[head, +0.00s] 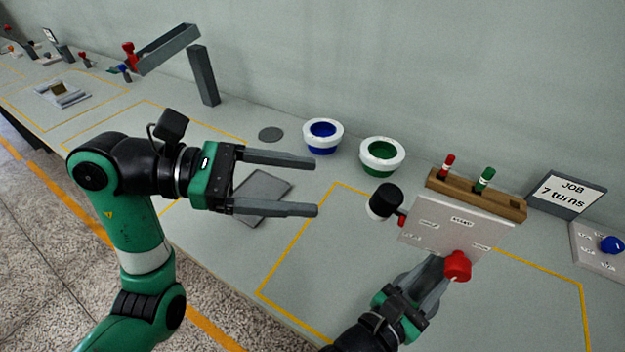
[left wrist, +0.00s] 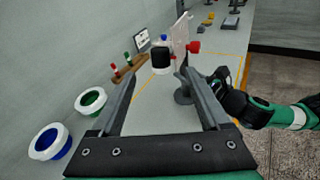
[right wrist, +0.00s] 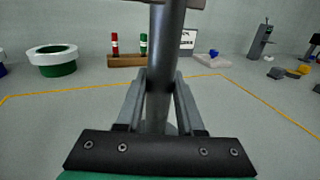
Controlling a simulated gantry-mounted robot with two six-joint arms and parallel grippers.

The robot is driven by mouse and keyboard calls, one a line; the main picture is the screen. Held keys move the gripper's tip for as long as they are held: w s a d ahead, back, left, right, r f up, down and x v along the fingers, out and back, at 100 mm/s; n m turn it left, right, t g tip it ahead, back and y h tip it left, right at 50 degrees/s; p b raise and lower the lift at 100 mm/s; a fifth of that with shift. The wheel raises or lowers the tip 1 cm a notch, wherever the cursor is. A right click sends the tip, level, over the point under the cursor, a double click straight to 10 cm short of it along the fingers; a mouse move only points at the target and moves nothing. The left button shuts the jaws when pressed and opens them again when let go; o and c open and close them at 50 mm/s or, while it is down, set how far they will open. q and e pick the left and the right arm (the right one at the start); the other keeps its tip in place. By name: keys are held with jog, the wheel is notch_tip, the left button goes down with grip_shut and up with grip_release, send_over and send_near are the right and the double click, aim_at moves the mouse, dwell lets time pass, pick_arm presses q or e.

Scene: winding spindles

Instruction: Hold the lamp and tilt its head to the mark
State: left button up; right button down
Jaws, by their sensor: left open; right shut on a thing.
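The lamp has a pale upright panel (head: 440,236) with small labels, too small to read surely. Its black and white head (head: 384,203) sticks out to the panel's left, and a red knob (head: 457,265) is at its front. My right gripper (right wrist: 160,100) is shut on the lamp's dark post (right wrist: 166,50). In the left wrist view the lamp head (left wrist: 161,60) shows beyond the fingers, and the round base (left wrist: 183,97) is on the table. My left gripper (head: 316,186) is open and empty, left of the lamp head and apart from it.
Behind the lamp are a white-rimmed blue bowl (head: 322,134), a white-rimmed green bowl (head: 382,156) and a wooden rack (head: 500,203) with red and green pegs. A blue-knobbed panel (head: 590,250) stands at right. A flat grey plate (head: 262,190) lies below my left gripper.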

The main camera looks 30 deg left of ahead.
pick_arm(q)
jog(key=shift+c, duration=0.3)
